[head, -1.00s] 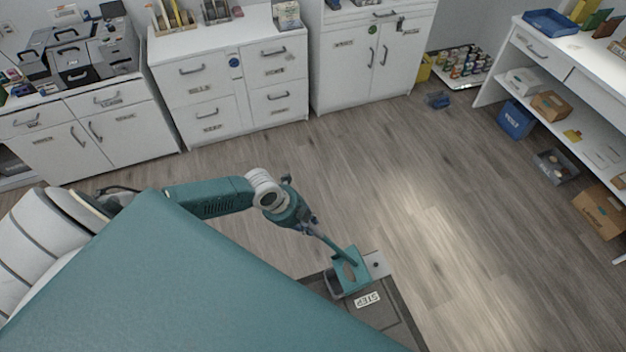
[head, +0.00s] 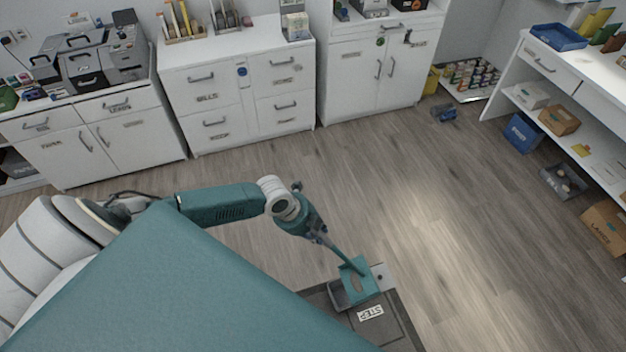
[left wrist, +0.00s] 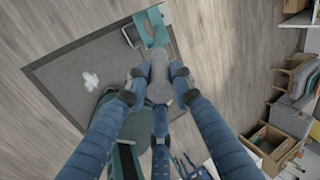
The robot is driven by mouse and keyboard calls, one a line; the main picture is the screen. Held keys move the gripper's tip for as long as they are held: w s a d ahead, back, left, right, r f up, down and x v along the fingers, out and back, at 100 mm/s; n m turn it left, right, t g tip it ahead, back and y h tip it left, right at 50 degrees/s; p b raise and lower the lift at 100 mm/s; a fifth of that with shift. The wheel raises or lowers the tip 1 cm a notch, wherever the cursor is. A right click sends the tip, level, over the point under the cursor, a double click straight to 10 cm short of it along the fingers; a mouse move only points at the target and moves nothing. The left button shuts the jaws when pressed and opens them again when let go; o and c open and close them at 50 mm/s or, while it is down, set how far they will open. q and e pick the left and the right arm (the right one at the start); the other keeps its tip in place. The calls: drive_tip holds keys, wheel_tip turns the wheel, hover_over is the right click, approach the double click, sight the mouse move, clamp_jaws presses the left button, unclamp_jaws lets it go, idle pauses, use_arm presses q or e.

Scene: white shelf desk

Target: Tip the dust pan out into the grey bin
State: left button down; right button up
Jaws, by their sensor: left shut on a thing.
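The teal dust pan (head: 357,284) is held low, over the edge of a dark grey mat (head: 402,322). My left gripper (head: 313,230) is shut on its handle. In the left wrist view my gripper's blue fingers (left wrist: 160,84) close around the grey handle, and the teal pan (left wrist: 152,28) lies beyond them. I cannot see what the pan contains. A grey open box (head: 563,181) stands under the right desk; I cannot tell whether it is the grey bin. My right gripper is not in view.
White cabinets (head: 238,105) line the back wall. The white desk (head: 517,62) at right has boxes below it, including a blue bin (head: 522,132) and a cardboard box (head: 606,228). Wood floor between is clear. A white patch (left wrist: 91,80) lies on the mat in the wrist view.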

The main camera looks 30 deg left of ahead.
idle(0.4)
use_arm(q)
drive_tip(key=s+a+f+t+b, duration=0.1)
drive_tip(key=s+a+b, duration=0.1)
drive_tip(key=s, duration=0.3)
drive_tip(key=shift+a+h, duration=0.4)
drive_tip(key=shift+a, duration=0.5)
drive_tip(key=shift+s+f, duration=0.1)
idle(0.6)
drive_tip(key=shift+a, duration=0.1)
idle(0.4)
drive_tip(key=shift+t, duration=0.3)
drive_tip(key=shift+s+a+f+b, duration=0.45)
drive_tip(key=shift+s+a+b, duration=0.25)
drive_tip(key=shift+s+b, duration=0.35)
drive_tip(key=shift+s+a+f+b, duration=0.45)
drive_tip(key=shift+s+a+b, duration=0.25)
drive_tip(key=shift+b, duration=0.5)
drive_tip(key=shift+d, duration=0.15)
